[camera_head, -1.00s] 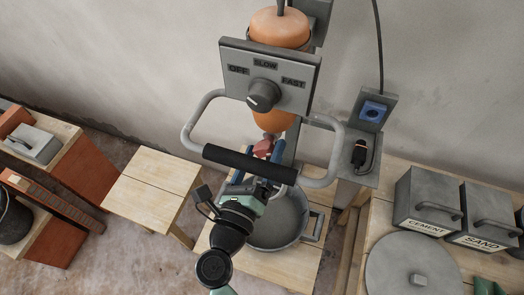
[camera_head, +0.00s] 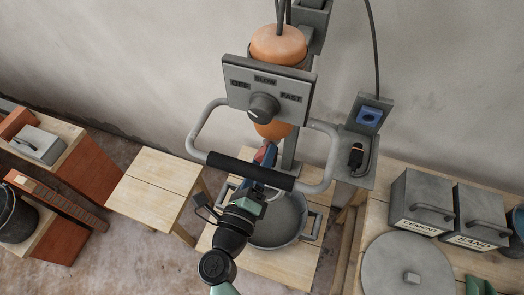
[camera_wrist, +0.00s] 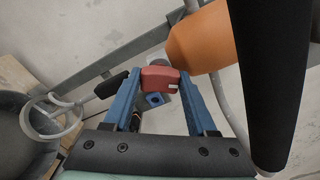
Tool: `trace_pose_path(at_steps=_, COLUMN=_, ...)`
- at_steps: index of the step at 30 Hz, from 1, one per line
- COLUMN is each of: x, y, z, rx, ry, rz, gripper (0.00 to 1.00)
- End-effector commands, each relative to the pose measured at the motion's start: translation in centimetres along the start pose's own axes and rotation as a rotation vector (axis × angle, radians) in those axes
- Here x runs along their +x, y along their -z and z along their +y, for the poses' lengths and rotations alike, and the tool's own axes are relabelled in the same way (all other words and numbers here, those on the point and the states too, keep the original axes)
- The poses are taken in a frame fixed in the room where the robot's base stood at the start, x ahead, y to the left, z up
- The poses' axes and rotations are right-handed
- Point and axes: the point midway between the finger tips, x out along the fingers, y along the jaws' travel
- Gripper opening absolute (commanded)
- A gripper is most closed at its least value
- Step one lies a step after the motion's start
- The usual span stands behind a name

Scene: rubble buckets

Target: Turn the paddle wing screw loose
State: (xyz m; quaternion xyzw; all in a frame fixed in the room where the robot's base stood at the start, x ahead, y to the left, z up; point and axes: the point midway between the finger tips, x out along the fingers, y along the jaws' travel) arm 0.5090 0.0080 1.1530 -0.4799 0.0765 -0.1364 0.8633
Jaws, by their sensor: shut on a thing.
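The red wing screw (camera_wrist: 160,79) sits below the orange mixer body (camera_wrist: 205,40) and between the blue fingertips of my gripper (camera_wrist: 160,84). My gripper is shut on it. In the head view my gripper (camera_head: 265,155) reaches up behind the black handle grip, and only a little red of the screw (camera_head: 260,154) shows. A grey looped paddle (camera_wrist: 55,118) with a dark shaft part (camera_wrist: 112,84) shows at the left of the wrist view. The screw's thread is hidden.
The mixer's handle grip (camera_head: 250,170) passes close in front of my fingers. A grey control plate (camera_head: 268,90) with a knob is above. A bucket (camera_head: 280,222) stands below on a wooden platform. Cement (camera_head: 420,203) and sand (camera_head: 478,217) boxes stand at the right.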

Motion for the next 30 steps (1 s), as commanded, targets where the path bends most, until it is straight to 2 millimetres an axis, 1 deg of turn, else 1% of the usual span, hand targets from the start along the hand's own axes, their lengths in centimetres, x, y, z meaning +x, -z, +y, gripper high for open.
trace_pose_path(at_steps=1, x=0.0, y=-0.1, z=-0.3, rx=-0.034, ry=0.000, rz=0.002, gripper=0.02)
trace_pose_path(at_steps=4, x=0.0, y=0.0, z=-0.1, rx=-0.070, ry=0.000, rz=0.001, gripper=0.02)
trace_pose_path(at_steps=12, x=0.0, y=0.0, z=0.1, rx=-0.072, ry=0.001, rz=0.000, gripper=0.02)
trace_pose_path(at_steps=13, x=0.0, y=0.0, z=0.1, rx=-0.072, ry=0.000, rz=0.000, gripper=0.63)
trace_pose_path(at_steps=17, x=0.0, y=0.0, z=0.1, rx=-0.071, ry=0.000, rz=0.000, gripper=0.86)
trace_pose_path(at_steps=18, x=0.0, y=0.0, z=0.1, rx=-0.070, ry=0.000, rz=0.000, gripper=0.88)
trace_pose_path(at_steps=26, x=-0.1, y=0.0, z=0.1, rx=-0.070, ry=0.000, rz=0.000, gripper=0.88)
trace_pose_path(at_steps=29, x=-0.6, y=0.0, z=0.1, rx=-0.069, ry=0.000, rz=-0.002, gripper=0.88)
trace_pose_path(at_steps=30, x=-1.1, y=0.1, z=0.2, rx=-0.070, ry=0.000, rz=-0.002, gripper=0.88)
